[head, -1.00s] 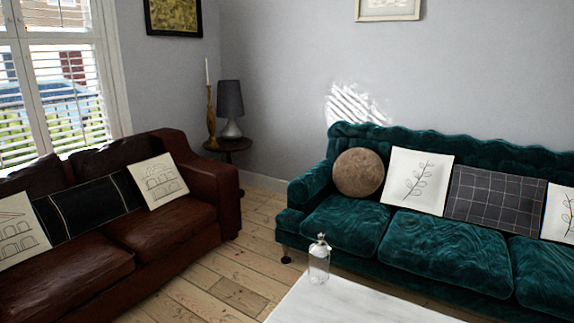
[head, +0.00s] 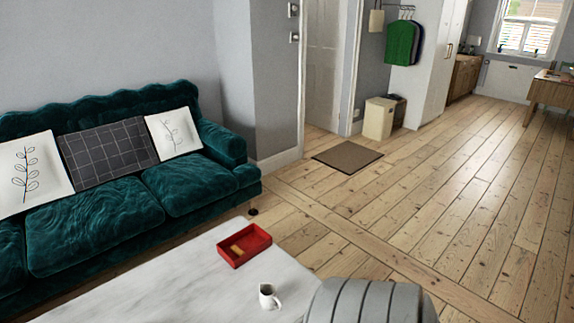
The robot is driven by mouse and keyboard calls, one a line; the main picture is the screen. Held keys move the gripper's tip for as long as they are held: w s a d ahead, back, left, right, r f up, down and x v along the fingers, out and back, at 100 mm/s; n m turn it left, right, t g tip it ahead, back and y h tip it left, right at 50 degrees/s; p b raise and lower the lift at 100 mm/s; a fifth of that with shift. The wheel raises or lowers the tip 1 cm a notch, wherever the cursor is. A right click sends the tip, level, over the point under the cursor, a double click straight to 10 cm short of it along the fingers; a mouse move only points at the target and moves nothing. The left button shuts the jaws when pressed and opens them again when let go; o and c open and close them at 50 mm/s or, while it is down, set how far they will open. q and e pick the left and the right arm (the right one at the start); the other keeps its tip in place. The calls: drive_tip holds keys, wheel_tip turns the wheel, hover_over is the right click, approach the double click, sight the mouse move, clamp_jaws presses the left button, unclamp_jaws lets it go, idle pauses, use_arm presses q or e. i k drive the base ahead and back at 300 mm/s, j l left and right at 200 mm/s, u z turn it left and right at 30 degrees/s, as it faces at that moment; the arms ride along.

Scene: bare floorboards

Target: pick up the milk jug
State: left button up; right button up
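A small white jug (head: 268,296), taken as the milk jug, stands upright on the white marble-like table (head: 175,283) at the bottom of the head view. Its handle points to the right and its mouth is dark. Neither of my grippers is in view.
A grey ribbed rounded thing (head: 370,302), perhaps a chair back, stands right of the table. A green sofa (head: 95,220) stands behind. Floorboards (head: 430,200) are clear to the right.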

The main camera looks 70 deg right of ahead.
sight(268, 300)
drive_tip(key=z, duration=1.9)
drive_tip(key=i+l+u, duration=0.1)
drive_tip(key=l+u, duration=0.3)
drive_tip(key=i+l+u, duration=0.1)
drive_tip(key=l+u, duration=0.15)
drive_tip(key=u, duration=0.15)
